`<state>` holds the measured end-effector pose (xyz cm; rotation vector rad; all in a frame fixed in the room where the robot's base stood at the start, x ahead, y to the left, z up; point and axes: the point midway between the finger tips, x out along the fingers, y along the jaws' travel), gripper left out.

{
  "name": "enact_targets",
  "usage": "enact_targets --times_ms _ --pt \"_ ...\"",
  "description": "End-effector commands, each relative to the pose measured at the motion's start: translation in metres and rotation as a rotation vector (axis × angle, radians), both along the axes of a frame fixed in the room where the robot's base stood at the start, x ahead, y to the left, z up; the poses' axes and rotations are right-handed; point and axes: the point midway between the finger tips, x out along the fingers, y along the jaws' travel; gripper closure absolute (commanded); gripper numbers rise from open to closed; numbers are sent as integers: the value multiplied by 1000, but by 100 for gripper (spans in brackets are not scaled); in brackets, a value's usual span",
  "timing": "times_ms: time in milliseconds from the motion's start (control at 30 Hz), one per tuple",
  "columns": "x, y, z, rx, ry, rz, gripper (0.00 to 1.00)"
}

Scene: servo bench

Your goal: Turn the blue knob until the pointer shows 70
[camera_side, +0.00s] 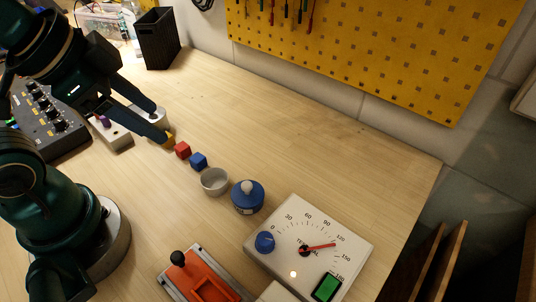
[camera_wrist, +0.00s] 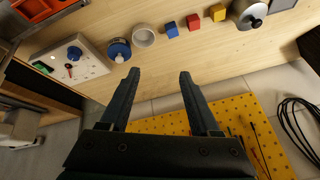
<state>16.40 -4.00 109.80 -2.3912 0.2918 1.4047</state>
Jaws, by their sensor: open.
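The blue knob (camera_side: 264,242) sits on the left part of a white dial box at the front right of the bench. The red pointer (camera_side: 322,246) points right, between the 120 and 150 marks and nearer 120. In the wrist view the knob (camera_wrist: 74,52) is at upper left, with the dial face (camera_wrist: 83,67) beside it. My gripper (camera_side: 160,124) is open and empty, up and left of the box, apart from the knob. Its two fingers (camera_wrist: 159,73) show spread in the wrist view.
Between gripper and box stand a yellow cube (camera_side: 169,139), red cube (camera_side: 183,150), blue cube (camera_side: 199,160), grey bowl (camera_side: 214,182) and blue container (camera_side: 247,197). An orange fixture (camera_side: 205,281) with a black-knobbed lever lies left of the box. Bench behind is clear up to the yellow pegboard (camera_side: 370,50).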

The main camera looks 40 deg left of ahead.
Motion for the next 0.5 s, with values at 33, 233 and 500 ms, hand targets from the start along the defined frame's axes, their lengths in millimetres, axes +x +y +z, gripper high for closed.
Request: enact_targets --times_ms 33,233,500 --pt "6 -2 5 60 4 -121 37" --pt "29 -23 17 304 46 -699 37" --pt "59 -84 3 570 94 -1578 37"
